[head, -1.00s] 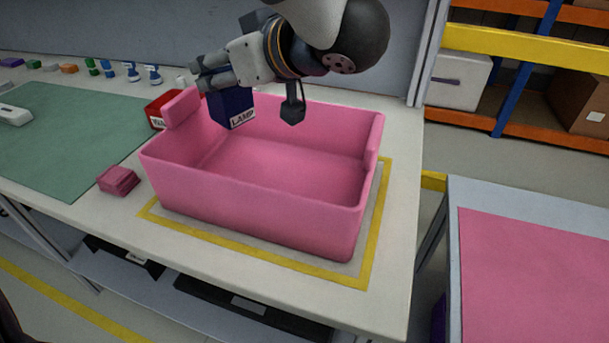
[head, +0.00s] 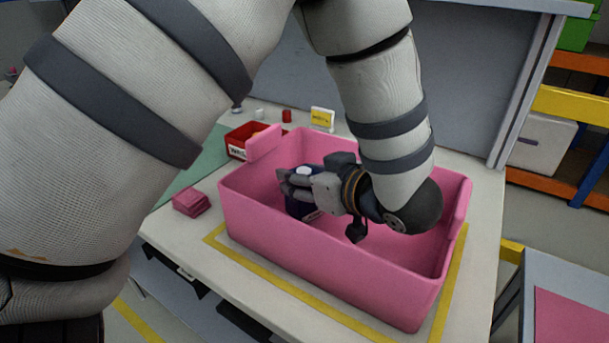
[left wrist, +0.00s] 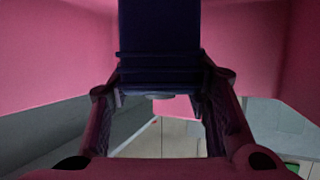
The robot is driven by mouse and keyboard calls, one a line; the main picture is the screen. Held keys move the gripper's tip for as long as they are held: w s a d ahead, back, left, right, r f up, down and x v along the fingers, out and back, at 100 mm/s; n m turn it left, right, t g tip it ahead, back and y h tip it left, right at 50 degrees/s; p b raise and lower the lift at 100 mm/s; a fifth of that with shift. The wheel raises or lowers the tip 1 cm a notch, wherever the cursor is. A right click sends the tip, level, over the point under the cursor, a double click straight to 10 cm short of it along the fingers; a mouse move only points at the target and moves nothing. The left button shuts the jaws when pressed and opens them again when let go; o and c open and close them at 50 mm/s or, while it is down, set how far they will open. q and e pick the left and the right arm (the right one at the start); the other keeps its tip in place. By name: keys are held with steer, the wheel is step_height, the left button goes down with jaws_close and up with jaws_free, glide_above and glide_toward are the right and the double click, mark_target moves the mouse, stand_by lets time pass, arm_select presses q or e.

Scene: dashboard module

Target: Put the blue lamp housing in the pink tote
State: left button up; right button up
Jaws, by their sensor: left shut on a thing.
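The pink tote (head: 330,270) stands on the white bench inside a yellow-taped rectangle. My left gripper (head: 292,184) is low inside the tote, near its left end. It is shut on the blue lamp housing (head: 297,207), a dark blue block with a white label that is mostly hidden by the fingers. In the left wrist view the housing (left wrist: 160,50) sits between the two fingers, with pink tote walls around it. I cannot tell whether the housing touches the tote floor. My right gripper is not in view.
A red bin (head: 240,140) stands behind the tote's left end. Folded pink cloths or blocks (head: 191,202) lie at its front left. A green mat (head: 185,180) lies left. A small yellow sign (head: 322,118) stands behind. A second table with a pink top (head: 570,320) is at right.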

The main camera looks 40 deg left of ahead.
arm_select(q)
steer(key=shift+f, duration=0.15)
steer(key=o, duration=1.2)
steer(key=shift+o, duration=0.2)
steer(key=shift+d+r, duration=0.25)
steer(key=v, duration=1.1)
steer(key=shift+d, duration=0.15)
steer(key=shift+r, duration=0.1)
